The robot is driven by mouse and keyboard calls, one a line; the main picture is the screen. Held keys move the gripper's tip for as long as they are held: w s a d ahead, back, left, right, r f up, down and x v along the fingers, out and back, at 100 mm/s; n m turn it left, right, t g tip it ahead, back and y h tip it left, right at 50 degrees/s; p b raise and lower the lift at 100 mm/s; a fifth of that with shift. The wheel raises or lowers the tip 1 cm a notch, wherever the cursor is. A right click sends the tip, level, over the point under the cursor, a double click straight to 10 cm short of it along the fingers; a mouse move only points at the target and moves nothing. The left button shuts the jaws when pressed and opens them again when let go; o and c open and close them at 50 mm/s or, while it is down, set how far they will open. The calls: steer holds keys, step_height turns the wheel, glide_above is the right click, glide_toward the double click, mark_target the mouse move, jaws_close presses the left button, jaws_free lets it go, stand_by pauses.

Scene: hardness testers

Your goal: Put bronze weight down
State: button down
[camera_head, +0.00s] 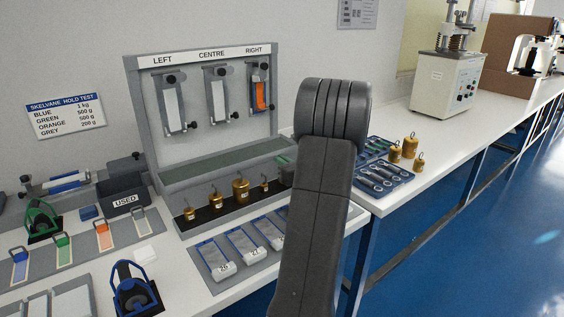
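Several bronze weights of different sizes stand upright in a row on a black strip (205,225) at the foot of the grey test rack. The largest bronze weight (240,190) is in the middle, with smaller ones such as the left bronze weight (190,214) beside it. Three more bronze-coloured weights (410,147) stand on the bench right of my arm. My dark arm rises through the middle of the view and hides part of the bench and the rack's right end. My gripper is not visible, so I cannot tell what it holds.
The rack (220,135) has LEFT, CENTRE and RIGHT stations; an orange strip (260,96) hangs at RIGHT. Blue floor lies right.

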steer(key=c, duration=1.6)
jaws_free()
steer(key=shift+f, duration=0.1)
steer(key=shift+r, duration=0.2)
steer(key=v, duration=1.2)
steer(key=x, duration=1.2)
steer(key=shift+w+a+f, duration=0.1)
steer(key=shift+f, duration=0.2)
step_height(320, 180, up, 3)
steer(key=shift+p, duration=0.4)
steer(key=shift+r, duration=0.6)
